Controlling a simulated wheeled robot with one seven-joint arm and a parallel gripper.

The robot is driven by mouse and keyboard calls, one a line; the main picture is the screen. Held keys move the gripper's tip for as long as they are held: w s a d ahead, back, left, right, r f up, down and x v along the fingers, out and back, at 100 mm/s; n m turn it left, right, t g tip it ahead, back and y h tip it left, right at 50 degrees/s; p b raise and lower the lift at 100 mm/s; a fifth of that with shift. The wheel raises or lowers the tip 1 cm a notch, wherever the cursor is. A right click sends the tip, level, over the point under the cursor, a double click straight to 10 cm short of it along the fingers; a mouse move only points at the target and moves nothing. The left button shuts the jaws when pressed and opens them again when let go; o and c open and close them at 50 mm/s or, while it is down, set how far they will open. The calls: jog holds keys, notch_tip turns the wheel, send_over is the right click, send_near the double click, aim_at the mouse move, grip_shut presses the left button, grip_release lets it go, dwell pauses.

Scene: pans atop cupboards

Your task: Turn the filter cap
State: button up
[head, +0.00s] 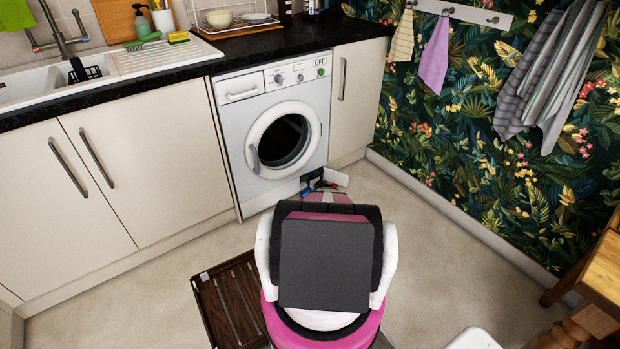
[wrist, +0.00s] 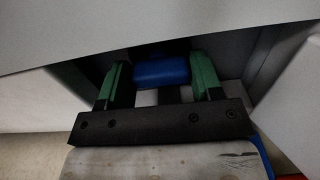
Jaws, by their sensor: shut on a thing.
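The filter cap (wrist: 162,73) is a blue piece in a dark recess at the bottom of the white washing machine (head: 230,108). In the wrist view my gripper (wrist: 163,80) has its two green fingers on either side of the cap, shut on it. The recess lies under the machine's front panel, which covers the top of the wrist view. In the head view my gripper (head: 320,183) reaches the machine's lower right front, and my arm hides most of it. A small white flap (head: 336,177) stands out from the machine beside my gripper.
Cream cupboards (head: 150,170) flank the machine under a black worktop (head: 275,40). A dark slatted wooden mat (head: 225,305) lies on the floor left of my arm. Wooden furniture (head: 597,275) stands at the right edge. The floor (head: 440,235) between is clear.

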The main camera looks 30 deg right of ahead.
jog(key=shift+s+f, duration=0.15)
jog(key=o, duration=0.9)
